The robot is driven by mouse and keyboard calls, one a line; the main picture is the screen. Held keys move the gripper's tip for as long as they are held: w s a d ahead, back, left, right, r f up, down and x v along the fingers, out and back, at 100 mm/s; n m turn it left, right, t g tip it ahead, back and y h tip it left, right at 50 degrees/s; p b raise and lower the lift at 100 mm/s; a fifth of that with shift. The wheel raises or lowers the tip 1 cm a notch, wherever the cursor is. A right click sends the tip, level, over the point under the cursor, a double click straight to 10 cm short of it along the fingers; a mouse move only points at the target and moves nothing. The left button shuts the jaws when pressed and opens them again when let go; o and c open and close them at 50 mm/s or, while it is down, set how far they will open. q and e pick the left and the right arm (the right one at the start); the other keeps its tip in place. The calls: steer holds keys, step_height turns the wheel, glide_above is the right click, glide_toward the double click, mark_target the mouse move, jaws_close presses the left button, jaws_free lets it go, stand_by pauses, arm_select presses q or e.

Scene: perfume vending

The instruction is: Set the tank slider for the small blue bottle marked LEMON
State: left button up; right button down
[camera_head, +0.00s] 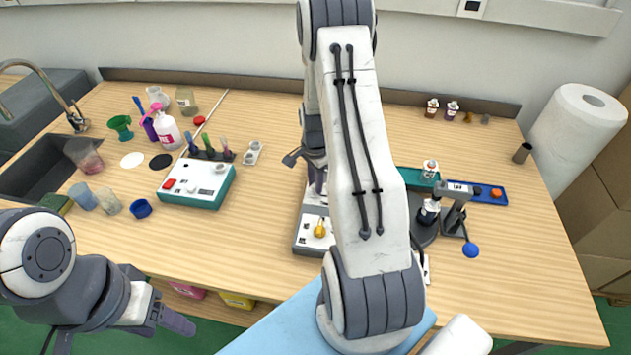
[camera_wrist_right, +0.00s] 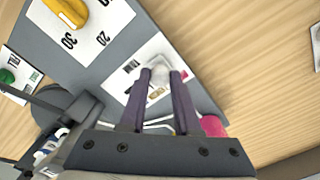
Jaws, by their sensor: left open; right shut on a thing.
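The grey dispenser panel (camera_head: 301,243) is mostly hidden behind my right arm in the head view. It carries a yellow dial (camera_head: 319,230), also seen in the right wrist view (camera_wrist_right: 66,11) beside a white scale reading 30 and 20. My right gripper (camera_wrist_right: 160,78) is shut on a small pale knob (camera_wrist_right: 158,73) above a white label with small pictures, probably the slider; its setting is unreadable. My left gripper (camera_head: 172,318) is open and empty, low at the front left.
A white and teal box (camera_head: 196,184) with a red button stands left of the panel. A blue tray (camera_head: 478,190) with an orange knob and a grey stand (camera_head: 455,210) are on the right. Pink (camera_wrist_right: 212,125) shows beside my right fingers. The front right table is clear.

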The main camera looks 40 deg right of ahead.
steer(key=shift+s+d+r, duration=0.1)
steer(key=shift+s+d, duration=1.15)
steer(key=shift+w+a, duration=0.1)
steer(key=c, duration=0.6)
jaws_free()
step_height(320, 180, up, 10)
steer(key=shift+r+b, duration=0.2)
steer(key=shift+b, duration=0.9)
